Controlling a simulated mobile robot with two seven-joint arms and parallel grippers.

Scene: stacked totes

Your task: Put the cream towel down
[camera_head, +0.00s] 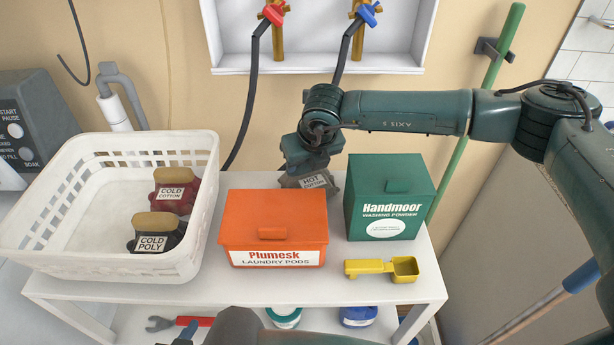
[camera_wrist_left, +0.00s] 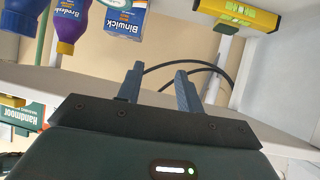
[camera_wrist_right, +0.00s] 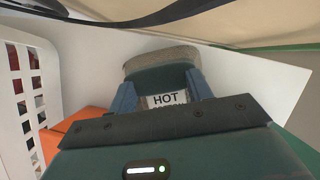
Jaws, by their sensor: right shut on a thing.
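In the right wrist view the bundle (camera_wrist_right: 160,60) sits between the two fingers, over the white table top. I cannot tell whether it touches the table. My left gripper (camera_wrist_left: 160,85) is open and empty in the left wrist view, its fingers apart, near a lower shelf. In the head view only part of it shows at the bottom edge.
On the white table (camera_head: 335,278) stand an orange Plumesk box (camera_head: 273,225), a green Handmoor box (camera_head: 390,195), a yellow scoop (camera_head: 382,268) and a white basket (camera_head: 70,252). The basket holds a COLD COTTON bundle (camera_head: 174,190) and a COLD POLY bundle (camera_head: 157,233).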

